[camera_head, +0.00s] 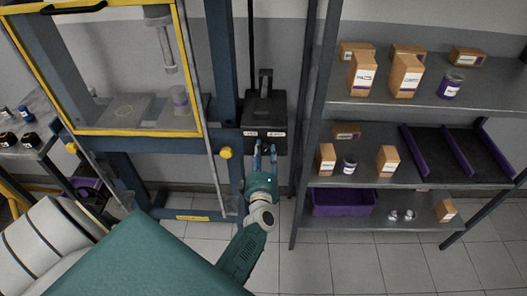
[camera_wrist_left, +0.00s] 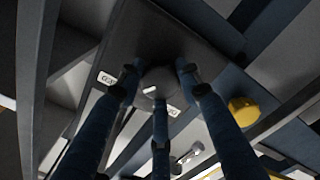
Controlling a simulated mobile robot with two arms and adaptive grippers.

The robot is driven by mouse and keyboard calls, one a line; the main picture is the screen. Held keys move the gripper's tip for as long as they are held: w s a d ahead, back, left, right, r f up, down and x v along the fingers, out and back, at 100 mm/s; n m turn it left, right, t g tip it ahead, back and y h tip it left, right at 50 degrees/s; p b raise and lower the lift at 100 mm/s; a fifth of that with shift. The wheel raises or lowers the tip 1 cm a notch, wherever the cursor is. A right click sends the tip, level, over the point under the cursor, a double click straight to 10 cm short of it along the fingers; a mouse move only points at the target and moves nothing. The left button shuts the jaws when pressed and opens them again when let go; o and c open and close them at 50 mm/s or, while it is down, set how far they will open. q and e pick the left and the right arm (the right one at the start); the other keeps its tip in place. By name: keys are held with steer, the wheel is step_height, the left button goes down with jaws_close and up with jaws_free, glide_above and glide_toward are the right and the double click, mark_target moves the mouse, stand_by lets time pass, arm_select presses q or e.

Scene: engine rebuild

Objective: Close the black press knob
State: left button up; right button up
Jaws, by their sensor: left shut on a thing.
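The black press knob (camera_wrist_left: 160,80) is a dark round knob on the underside or front of a black box (camera_head: 265,112), which is fixed to the blue press post. My left gripper (camera_head: 265,155) reaches up to the lower edge of this box. In the left wrist view its blue fingers (camera_wrist_left: 158,92) stand around the knob, two at the sides and one below, shut on it. In the head view the fingers mostly hide the knob. Two small white labels (camera_wrist_left: 106,78) show on the box. My right gripper is in neither view.
A yellow knob (camera_head: 225,153) sits on the press frame left of my gripper, also in the wrist view (camera_wrist_left: 243,111). The yellow-framed press guard (camera_head: 130,132) is further left. A grey shelf rack (camera_head: 310,150) with boxes stands close on the right.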

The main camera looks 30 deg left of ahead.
arm_select(q)
steer(key=shift+f, duration=0.1)
steer(key=o, duration=1.1)
steer(key=shift+o, duration=0.2)
